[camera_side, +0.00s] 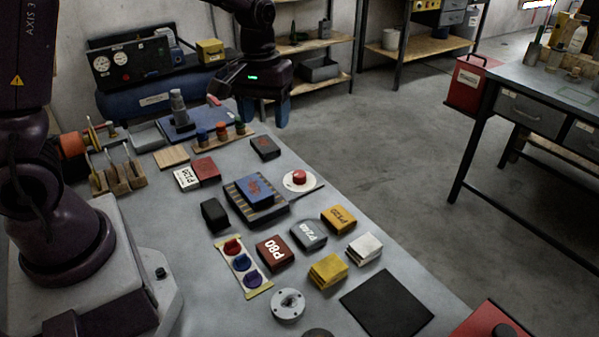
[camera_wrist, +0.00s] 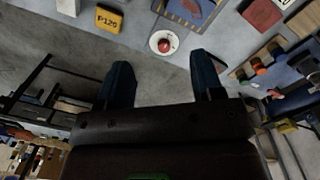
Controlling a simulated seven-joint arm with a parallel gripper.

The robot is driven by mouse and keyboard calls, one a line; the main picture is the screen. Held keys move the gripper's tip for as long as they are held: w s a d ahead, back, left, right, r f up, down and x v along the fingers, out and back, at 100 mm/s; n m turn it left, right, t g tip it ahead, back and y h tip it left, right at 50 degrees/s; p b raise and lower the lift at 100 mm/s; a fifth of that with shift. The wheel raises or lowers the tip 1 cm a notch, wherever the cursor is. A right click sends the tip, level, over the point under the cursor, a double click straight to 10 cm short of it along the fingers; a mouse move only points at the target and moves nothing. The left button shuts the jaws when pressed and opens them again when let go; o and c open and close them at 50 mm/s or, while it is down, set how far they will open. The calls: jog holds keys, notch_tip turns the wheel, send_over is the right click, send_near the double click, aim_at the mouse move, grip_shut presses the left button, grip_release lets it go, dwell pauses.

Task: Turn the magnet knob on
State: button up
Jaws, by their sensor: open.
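I cannot tell which is the magnet knob; no label is readable on either. My gripper (camera_side: 263,112) is open and empty over the far edge of the bench, apart from both. In the wrist view its dark blue fingers (camera_wrist: 163,65) are spread wide.
A strip with red and blue knobs (camera_side: 243,266) and a black mat (camera_side: 387,303) are at the front. Colored pegs (camera_side: 221,133) stand near my gripper.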

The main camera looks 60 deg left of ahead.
aim_at(299, 173)
jog(key=w+a+f+n, duration=0.5)
jog(key=w+f+n, duration=0.4)
jog(key=w+n, duration=0.2)
notch_tip(299, 173, down, 13)
jog(key=shift+a+f, duration=0.1)
jog(key=shift+a, duration=0.05)
jog(key=c, duration=0.9)
